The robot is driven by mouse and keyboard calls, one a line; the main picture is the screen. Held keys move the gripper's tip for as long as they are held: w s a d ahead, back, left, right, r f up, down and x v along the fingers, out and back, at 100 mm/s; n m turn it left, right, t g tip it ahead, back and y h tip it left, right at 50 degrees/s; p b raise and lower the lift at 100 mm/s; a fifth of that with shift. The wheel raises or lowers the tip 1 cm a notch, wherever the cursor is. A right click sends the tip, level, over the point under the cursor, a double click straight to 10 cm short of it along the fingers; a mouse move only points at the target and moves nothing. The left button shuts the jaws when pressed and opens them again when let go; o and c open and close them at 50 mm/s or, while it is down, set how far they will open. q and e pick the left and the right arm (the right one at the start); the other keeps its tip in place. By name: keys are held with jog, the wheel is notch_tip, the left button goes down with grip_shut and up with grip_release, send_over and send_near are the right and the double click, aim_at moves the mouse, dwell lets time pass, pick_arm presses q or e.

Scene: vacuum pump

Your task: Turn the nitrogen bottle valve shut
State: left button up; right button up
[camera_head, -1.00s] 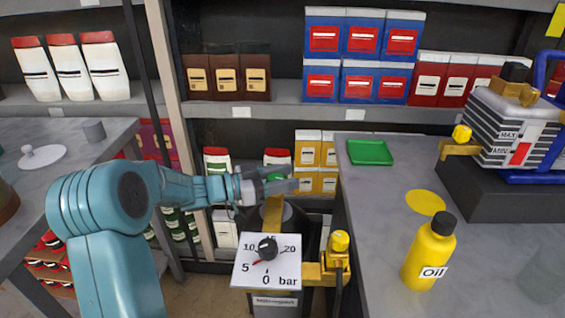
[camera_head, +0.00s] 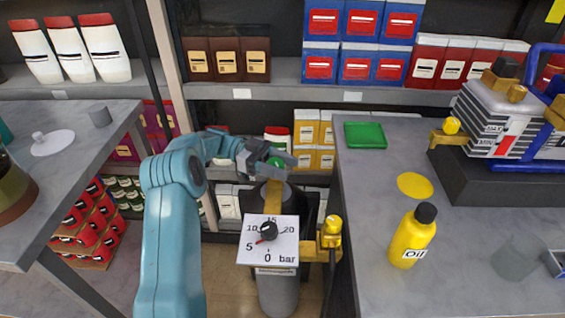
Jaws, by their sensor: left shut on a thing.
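The nitrogen bottle (camera_head: 278,292) stands on the floor between the two tables. A white pressure gauge (camera_head: 268,240) marked in bar faces me on it, its red needle pointing to the left, near 5 to 10. A yellow fitting (camera_head: 331,232) sticks out to the right of the gauge. A green valve knob (camera_head: 276,162) shows at the top of the bottle. My left gripper (camera_head: 275,160) is at the knob, its fingers shut on it and partly hiding it. My right gripper is not in view.
The right table carries a yellow oil bottle (camera_head: 413,236), a green tray (camera_head: 371,135) and the pump (camera_head: 505,115) on a dark base. The left table (camera_head: 75,160) holds a white lid. Shelves with boxes stand behind.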

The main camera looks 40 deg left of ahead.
pick_arm(q)
jog(key=shift+m+g, duration=0.4)
jog(key=shift+g, duration=0.2)
jog(key=o, duration=1)
jog(key=shift+d, duration=0.1)
jog(key=shift+c, duration=0.2)
